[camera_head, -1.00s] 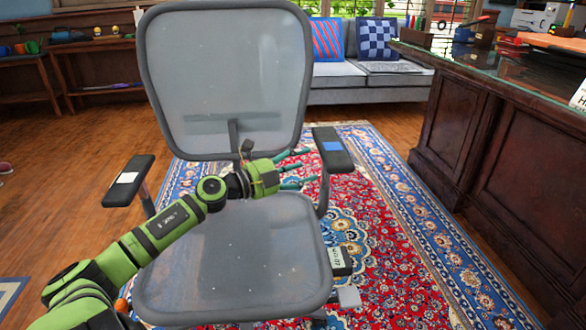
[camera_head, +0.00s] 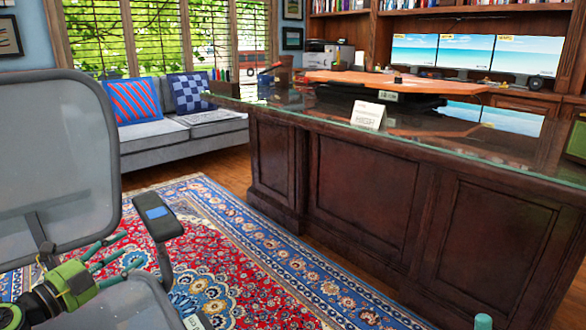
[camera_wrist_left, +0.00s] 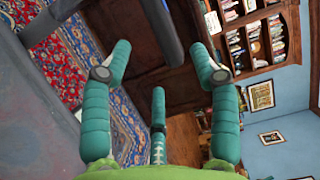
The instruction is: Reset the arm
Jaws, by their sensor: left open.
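My left gripper (camera_head: 128,251) is at the lower left of the head view. Its teal fingers are spread with nothing between them, over the seat of a grey mesh office chair (camera_head: 55,150) and near its right armrest (camera_head: 156,214). In the left wrist view the fingers (camera_wrist_left: 158,62) also stand apart and empty. At the bottom right of the head view a teal tip (camera_head: 483,322) shows, which looks like a finger of my right gripper; the rest of it is out of frame.
A large dark wood desk (camera_head: 350,190) with a glass top fills the right side. It bears a white sign (camera_head: 367,114) and an orange board (camera_head: 390,82). A grey sofa (camera_head: 145,142) stands at the back left. The patterned rug (camera_head: 230,270) between chair and desk is mostly clear.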

